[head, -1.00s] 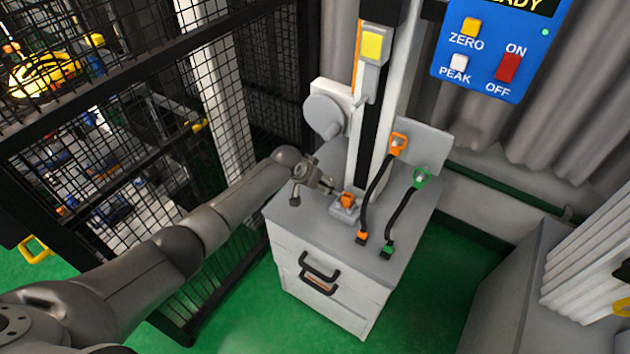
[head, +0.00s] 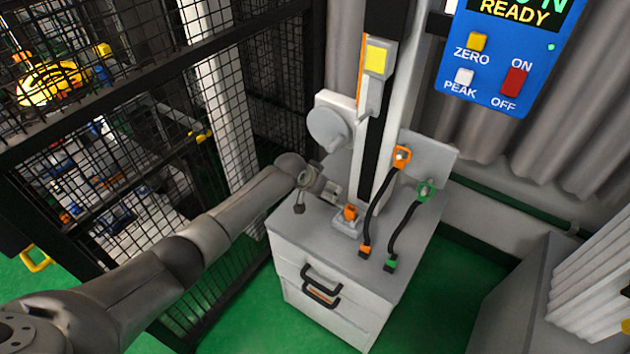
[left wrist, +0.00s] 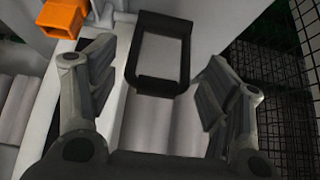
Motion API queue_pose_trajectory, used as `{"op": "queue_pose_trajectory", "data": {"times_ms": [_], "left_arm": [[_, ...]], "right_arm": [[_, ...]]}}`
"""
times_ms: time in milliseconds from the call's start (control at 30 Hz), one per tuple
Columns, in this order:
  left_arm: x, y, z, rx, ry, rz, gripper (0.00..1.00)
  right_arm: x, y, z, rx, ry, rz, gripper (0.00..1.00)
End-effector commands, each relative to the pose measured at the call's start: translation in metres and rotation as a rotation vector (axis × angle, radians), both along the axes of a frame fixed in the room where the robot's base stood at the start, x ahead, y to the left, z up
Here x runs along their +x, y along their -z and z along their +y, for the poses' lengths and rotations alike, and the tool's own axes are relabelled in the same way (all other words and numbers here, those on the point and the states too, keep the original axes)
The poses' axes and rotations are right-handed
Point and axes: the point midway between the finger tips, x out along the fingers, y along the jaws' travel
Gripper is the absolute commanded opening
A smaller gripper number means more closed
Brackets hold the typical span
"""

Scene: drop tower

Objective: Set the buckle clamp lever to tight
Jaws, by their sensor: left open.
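A small grey clamp block with an orange top (head: 350,213) sits on the cabinet top at the foot of the tower in the head view. My left gripper (head: 333,191) is just left of it, open and empty. In the left wrist view, a black rectangular loop (left wrist: 140,55) that looks like the buckle lever stands in the gap between my open left fingers (left wrist: 158,66), apart from both. An orange block (left wrist: 65,17) is at upper left there. I cannot tell the lever's setting. My right gripper is not in view.
The white cabinet (head: 325,280) carries the tower column (head: 377,140) and two black straps, one with orange ends (head: 375,205), one with green (head: 405,225). A mesh fence (head: 270,100) stands left. A blue control panel (head: 500,60) hangs upper right.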

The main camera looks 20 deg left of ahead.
Motion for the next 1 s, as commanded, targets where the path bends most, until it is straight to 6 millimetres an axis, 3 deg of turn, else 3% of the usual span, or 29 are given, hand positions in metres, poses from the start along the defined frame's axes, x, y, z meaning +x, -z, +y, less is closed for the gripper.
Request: {"op": "queue_pose_trajectory", "data": {"times_ms": [600, 1000], "left_arm": [[-0.043, -0.070, 0.014, -0.001, 0.002, -0.003, 0.72], [-0.054, -0.089, 0.017, -0.002, 0.002, -0.002, 0.72]], "right_arm": [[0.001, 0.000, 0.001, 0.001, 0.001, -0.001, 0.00], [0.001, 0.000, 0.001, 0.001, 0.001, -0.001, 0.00]]}}
